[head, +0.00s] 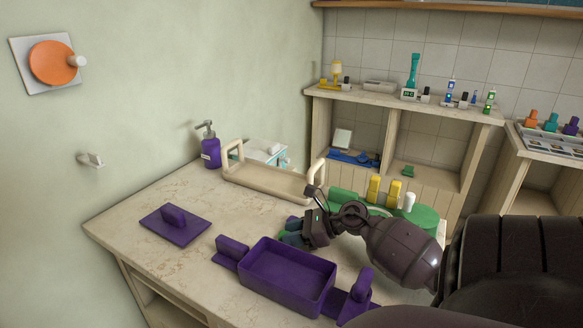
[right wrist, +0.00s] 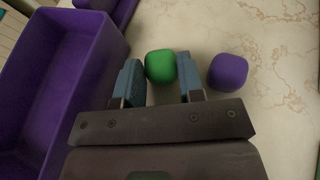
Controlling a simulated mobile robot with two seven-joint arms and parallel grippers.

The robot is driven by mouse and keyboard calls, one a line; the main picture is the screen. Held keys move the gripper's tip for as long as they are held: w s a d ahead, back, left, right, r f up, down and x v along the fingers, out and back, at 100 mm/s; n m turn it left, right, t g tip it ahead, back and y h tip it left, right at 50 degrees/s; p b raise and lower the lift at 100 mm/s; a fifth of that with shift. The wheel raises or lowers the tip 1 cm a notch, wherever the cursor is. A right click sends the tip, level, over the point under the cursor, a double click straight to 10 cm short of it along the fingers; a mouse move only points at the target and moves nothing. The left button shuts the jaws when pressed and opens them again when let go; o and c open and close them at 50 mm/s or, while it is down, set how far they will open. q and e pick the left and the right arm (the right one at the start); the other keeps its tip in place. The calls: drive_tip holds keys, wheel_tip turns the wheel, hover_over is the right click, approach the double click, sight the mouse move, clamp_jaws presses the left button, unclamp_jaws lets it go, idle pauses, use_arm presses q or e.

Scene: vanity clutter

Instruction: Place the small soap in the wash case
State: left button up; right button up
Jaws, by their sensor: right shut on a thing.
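The wash case (head: 290,268) is an open, empty purple box with a grip at each end, on the vanity top. It also shows at the left of the right wrist view (right wrist: 50,85). My right gripper (head: 290,238) is low over the counter just behind the case. In the right wrist view its blue fingers (right wrist: 160,78) are closed on a small green rounded soap (right wrist: 161,66). A purple rounded block (right wrist: 229,72) lies on the counter to the right of the fingers, apart from them. I cannot tell whether the green soap touches the counter. My left gripper is out of view.
A purple lid (head: 174,224) with a handle lies on the left of the counter (head: 190,268). A beige tray (head: 268,184) and purple pump bottle (head: 210,150) stand at the back. A green holder (head: 424,218) with yellow blocks is behind my right arm.

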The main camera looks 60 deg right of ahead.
drive_tip(key=shift+r, duration=0.1)
drive_tip(key=o, duration=0.5)
drive_tip(key=shift+f, duration=0.2)
drive_tip(key=shift+o, duration=0.6)
drive_tip(key=shift+r, duration=0.1)
